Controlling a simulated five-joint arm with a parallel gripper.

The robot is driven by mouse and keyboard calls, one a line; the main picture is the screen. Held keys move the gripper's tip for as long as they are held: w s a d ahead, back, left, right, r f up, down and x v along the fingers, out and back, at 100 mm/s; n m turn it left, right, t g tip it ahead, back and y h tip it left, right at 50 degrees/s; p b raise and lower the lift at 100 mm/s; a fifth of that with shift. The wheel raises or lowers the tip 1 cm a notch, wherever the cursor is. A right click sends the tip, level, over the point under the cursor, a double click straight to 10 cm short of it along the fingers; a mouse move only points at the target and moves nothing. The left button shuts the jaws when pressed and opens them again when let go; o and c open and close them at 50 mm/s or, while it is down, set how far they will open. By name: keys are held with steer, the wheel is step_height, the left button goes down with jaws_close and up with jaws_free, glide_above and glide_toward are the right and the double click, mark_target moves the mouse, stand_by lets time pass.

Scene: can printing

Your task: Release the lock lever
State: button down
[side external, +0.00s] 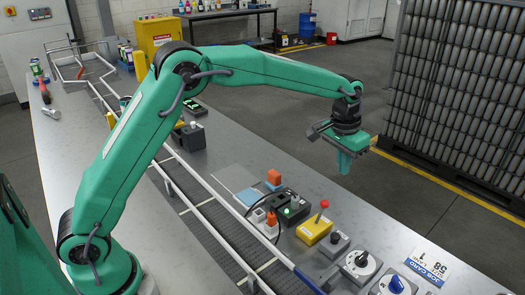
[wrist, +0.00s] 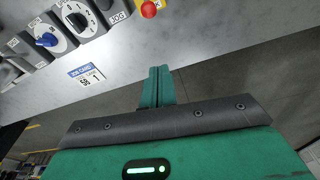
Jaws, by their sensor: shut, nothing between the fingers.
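A lever with a red ball knob (side external: 324,204) stands up from a yellow box (side external: 313,232) on the bench, leaning slightly right. No readable label marks it as the lock lever. My gripper (side external: 345,166) is shut and empty, pointing down. In the side view it appears above and to the right of the knob, apart from it. In the wrist view the closed green fingers (wrist: 160,82) are below the knob, with bare bench between.
A job card (side external: 428,264) lies flat at the right. A conveyor rail (side external: 215,195) runs along the left.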

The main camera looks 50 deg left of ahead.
mark_target(325, 204)
steer(key=f, duration=0.6)
steer(key=w+f, duration=0.1)
steer(key=f, duration=0.2)
steer(key=shift+w+d+f, duration=0.1)
steer(key=shift+d+f, duration=0.1)
steer(key=shift+f, duration=0.2)
steer(key=shift+s+a+r, duration=0.1)
steer(key=shift+s+r, duration=0.05)
steer(key=shift+s, duration=0.5)
steer(key=shift+s+a+r, duration=0.1)
steer(key=shift+s+r, duration=0.05)
steer(key=shift+s, duration=0.5)
steer(key=shift+s+a+r, duration=0.1)
steer(key=shift+s+r, duration=0.05)
steer(key=shift+s, duration=0.5)
steer(key=shift+s+r+t, duration=0.35)
steer(key=shift+s+t, duration=0.25)
steer(key=shift+t, duration=0.2)
steer(key=shift+s+r+t+h, duration=0.15)
steer(key=shift+s+t+h, duration=0.15)
steer(key=shift+s+t, duration=0.25)
steer(key=shift+s+r, duration=0.2)
steer(key=shift+s, duration=1.55)
steer(key=shift+w+r, duration=0.1)
steer(key=shift+r, duration=0.1)
steer(key=shift+r, duration=0.6)
